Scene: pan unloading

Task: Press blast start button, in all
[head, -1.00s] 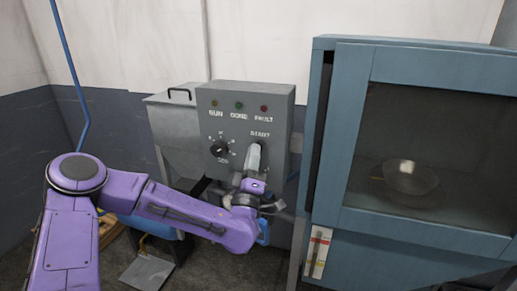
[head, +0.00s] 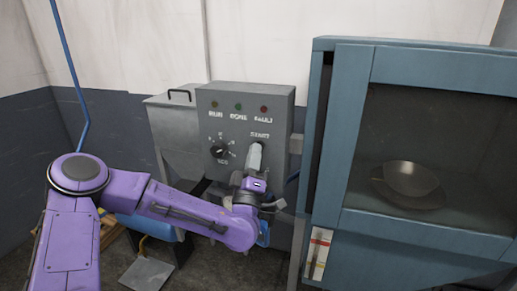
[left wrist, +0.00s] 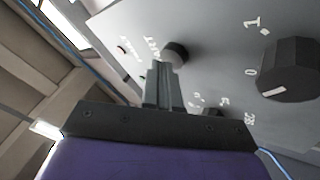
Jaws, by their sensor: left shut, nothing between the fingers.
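The grey control box (head: 275,165) stands left of the blue cabinet, with a START label (head: 260,134) on its face. My left gripper (head: 256,147) is shut and empty, its fingertips just below that label. In the head view the fingers hide the start button. In the left wrist view a dark round button (left wrist: 177,51) sits at the tips of my closed left gripper (left wrist: 164,68), beside the START lettering. I cannot tell whether the tips touch it or whether it is pressed in. My right gripper is not in view.
A black dial (head: 219,150) sits left of the fingers, and RUN, DONE and FAULT lamps (head: 238,107) line the box's top. The blue cabinet (head: 345,135) stands close on the right, with a metal pan (head: 411,178) behind its window. A grey hopper (head: 178,125) is at left.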

